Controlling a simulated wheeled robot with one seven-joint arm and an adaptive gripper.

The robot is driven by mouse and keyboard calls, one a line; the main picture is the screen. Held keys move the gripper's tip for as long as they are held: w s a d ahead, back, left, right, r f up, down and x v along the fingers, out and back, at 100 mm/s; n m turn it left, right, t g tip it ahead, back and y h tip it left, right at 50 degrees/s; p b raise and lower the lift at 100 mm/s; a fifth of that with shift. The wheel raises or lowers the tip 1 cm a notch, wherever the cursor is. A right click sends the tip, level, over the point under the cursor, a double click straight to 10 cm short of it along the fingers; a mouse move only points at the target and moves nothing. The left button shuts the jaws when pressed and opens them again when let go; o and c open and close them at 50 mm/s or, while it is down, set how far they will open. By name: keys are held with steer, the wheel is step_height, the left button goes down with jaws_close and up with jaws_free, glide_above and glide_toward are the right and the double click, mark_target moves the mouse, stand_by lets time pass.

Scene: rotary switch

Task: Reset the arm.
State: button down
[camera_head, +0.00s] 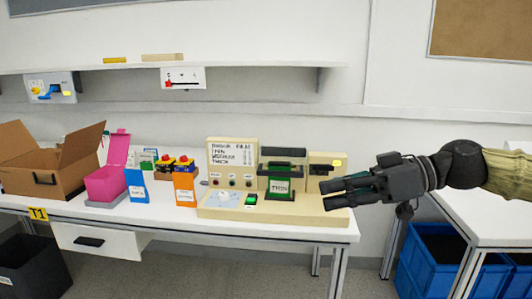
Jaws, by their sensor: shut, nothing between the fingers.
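My gripper (333,192) is at the end of my arm, which reaches in from the right edge. The fingers point left and are shut, with nothing between them. They are in front of the right end of a beige console (310,213) on the white table. The console has a panel with lettering (232,158), a dark green unit labelled "THIN" (280,187), a white knob-like part (222,196) and a small green-lit part (251,199). I cannot tell from this view whether the fingertips touch the console.
The white table (290,232) holds an open cardboard box (45,162), a pink box (105,183), a blue box (136,187) and an orange box (184,188). A shelf (230,67) runs above. Blue bins (425,255) stand under another table (490,215) at right.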

steer(key=w+a+f+m+h, duration=0.1)
steer(key=a+f+m, duration=0.2)
steer(key=f, duration=0.7)
steer(key=w+a+f+m+h, duration=0.2)
steer(key=a+f+m, duration=0.1)
steer(key=f, duration=0.7)
steer(key=s+f+m+h, duration=0.1)
steer(key=s+f+m, duration=0.1)
steer(key=f, duration=0.8)
steer(key=s+f+m+h, duration=0.2)
steer(key=s+f, duration=0.1)
steer(key=f, duration=0.7)
steer(key=s+d+f+m+g+h, duration=0.1)
steer(key=s+d+f+h, duration=0.1)
steer(key=s+f, duration=0.45)
steer(key=s+d+f+m+g+h, duration=0.1)
steer(key=s+d+f+m+h, duration=0.15)
steer(key=f, duration=0.75)
steer(key=s+d+f+h, duration=0.4)
steer(key=s+d+f, duration=0.65)
steer(key=s, duration=0.25)
step_height(320, 180, up, 19)
steer(key=d+p, duration=0.1)
steer(key=p, duration=1.8)
